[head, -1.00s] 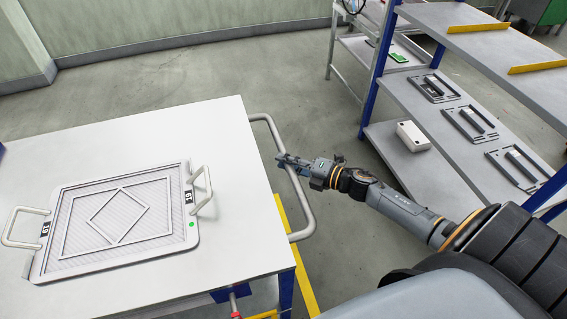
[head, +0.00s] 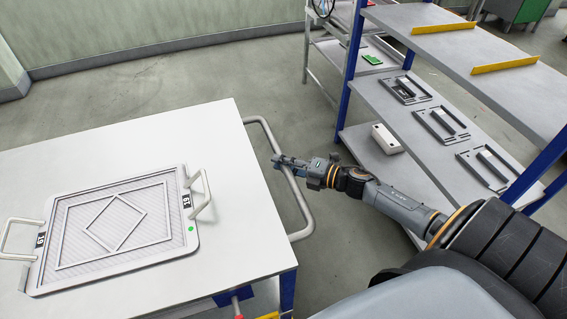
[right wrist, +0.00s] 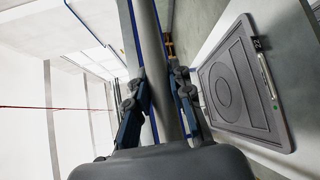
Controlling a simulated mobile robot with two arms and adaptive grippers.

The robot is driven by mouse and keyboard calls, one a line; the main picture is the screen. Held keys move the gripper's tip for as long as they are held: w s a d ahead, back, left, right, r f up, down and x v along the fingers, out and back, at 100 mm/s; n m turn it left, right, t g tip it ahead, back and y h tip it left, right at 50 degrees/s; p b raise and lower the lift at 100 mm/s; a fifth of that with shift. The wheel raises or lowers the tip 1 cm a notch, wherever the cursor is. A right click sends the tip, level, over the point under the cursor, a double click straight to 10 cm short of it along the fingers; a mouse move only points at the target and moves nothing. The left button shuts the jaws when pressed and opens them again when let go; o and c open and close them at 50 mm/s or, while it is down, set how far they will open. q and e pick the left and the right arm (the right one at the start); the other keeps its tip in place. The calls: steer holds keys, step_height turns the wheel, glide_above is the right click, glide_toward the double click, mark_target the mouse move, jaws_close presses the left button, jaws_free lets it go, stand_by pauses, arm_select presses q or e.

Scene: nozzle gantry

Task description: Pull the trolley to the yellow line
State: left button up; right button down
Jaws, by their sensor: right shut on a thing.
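The trolley is a white-topped table (head: 130,135) with a pale tubular handle (head: 302,215) on its right side. My right gripper (head: 277,161) is shut on this handle. In the right wrist view, the handle bar (right wrist: 165,75) runs between the two fingers (right wrist: 158,100). A grey framed tray (head: 112,228) with a diamond pattern and two raised handles lies on the trolley top. My left gripper is out of view.
A blue-posted shelf unit (head: 450,70) stands at the right with slotted grey plates (head: 440,125) and a white box (head: 386,139). A wall runs along the back. Bare grey floor (head: 200,80) lies behind the trolley. The right wrist view shows a grey panel with circles (right wrist: 240,85).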

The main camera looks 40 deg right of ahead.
steer(key=shift+d, duration=0.2)
steer(key=c, duration=1.2)
jaws_free()
steer(key=shift+d, duration=0.1)
steer(key=shift+o, duration=0.2)
steer(key=shift+s, duration=0.1)
steer(key=v, duration=1.2)
steer(key=shift+d+f, duration=0.1)
steer(key=shift+f, duration=0.05)
